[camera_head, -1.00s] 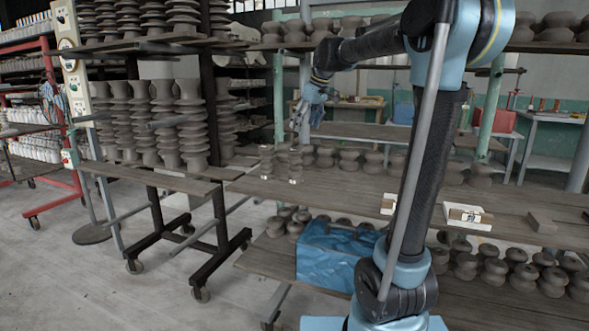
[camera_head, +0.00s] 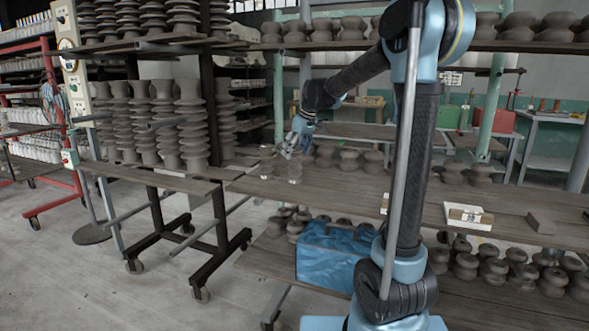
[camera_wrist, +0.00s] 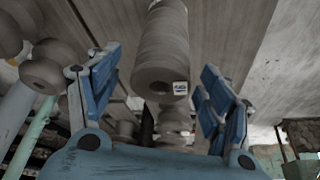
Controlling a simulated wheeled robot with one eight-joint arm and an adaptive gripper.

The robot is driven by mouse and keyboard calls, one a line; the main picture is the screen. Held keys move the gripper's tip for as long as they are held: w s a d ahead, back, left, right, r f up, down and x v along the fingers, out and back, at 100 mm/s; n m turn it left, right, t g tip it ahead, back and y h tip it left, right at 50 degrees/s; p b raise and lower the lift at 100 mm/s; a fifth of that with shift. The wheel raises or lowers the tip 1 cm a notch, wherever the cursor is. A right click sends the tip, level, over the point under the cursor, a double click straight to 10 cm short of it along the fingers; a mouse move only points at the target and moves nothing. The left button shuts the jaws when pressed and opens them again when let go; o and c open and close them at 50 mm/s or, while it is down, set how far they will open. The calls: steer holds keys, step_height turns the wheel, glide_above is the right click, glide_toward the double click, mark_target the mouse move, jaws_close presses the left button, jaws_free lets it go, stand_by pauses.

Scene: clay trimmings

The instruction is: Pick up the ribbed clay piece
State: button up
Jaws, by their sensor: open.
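The ribbed clay piece (camera_wrist: 160,50) is a grey-brown cylinder with stacked ridges, a hole in its end and a small blue-and-white label. In the wrist view it lies between the two blue fingers of my gripper (camera_wrist: 158,86), with a gap on each side. My gripper is open and holds nothing. In the head view my gripper (camera_head: 291,146) is low over the left end of the wooden shelf (camera_head: 340,188). Small clay pieces stand by it there, one to its left (camera_head: 266,162) and one just below it (camera_head: 295,170); which of them is the ribbed one I cannot tell.
Rows of rounded clay pieces (camera_head: 349,159) stand behind on the same shelf. A blue crate (camera_head: 335,252) sits on the lower shelf. A rack of tall ribbed columns (camera_head: 192,125) stands to the left.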

mark_target(292, 159)
steer(key=x, duration=0.4)
steer(key=shift+w+a+f, duration=0.15)
steer(key=shift+w+f, duration=0.05)
steer(key=shift+f, duration=0.15)
steer(key=c, duration=1.6)
steer(key=shift+c, duration=0.2)
steer(key=shift+r, duration=0.15)
